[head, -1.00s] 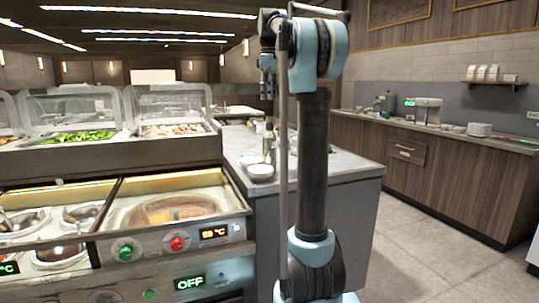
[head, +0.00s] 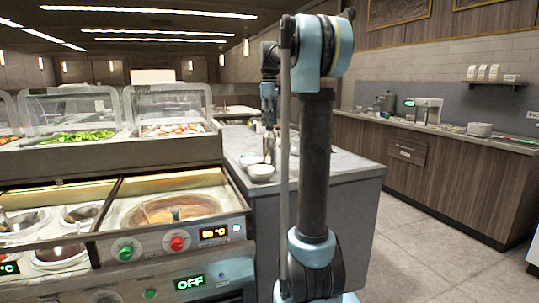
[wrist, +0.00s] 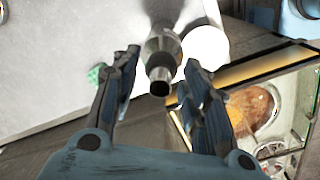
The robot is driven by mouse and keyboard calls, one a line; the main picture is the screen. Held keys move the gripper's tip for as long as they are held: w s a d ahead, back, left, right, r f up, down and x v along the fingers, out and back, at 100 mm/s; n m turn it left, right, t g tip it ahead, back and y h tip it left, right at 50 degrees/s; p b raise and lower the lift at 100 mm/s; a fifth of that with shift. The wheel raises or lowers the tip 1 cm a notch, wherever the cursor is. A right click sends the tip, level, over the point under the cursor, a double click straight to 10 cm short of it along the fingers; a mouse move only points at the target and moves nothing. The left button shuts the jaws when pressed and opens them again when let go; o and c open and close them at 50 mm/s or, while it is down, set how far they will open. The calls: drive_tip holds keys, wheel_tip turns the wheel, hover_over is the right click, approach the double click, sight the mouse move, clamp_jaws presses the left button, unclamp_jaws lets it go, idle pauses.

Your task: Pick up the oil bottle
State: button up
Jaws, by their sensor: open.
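A narrow metal bottle-like vessel (wrist: 163,50) with a dark round mouth shows in the wrist view, probably the oil bottle; no label is readable. My gripper (wrist: 161,70) is open, with one finger on each side of the vessel's neck in the picture. There is a gap on both sides, and I cannot tell the height difference. In the head view a metal vessel (head: 268,149) stands on the grey counter (head: 340,168), beside white bowls. The end of my arm hangs above the counter there, partly hidden behind my own arm link.
A white bowl (wrist: 206,46) sits close to the vessel's right in the wrist view. A small green item (wrist: 97,74) lies to the left. The heated sauce unit (head: 165,205) adjoins the counter. The pale counter surface left of the gripper is mostly clear.

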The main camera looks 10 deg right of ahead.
drive_tip(key=shift+c, duration=0.3)
clamp_jaws()
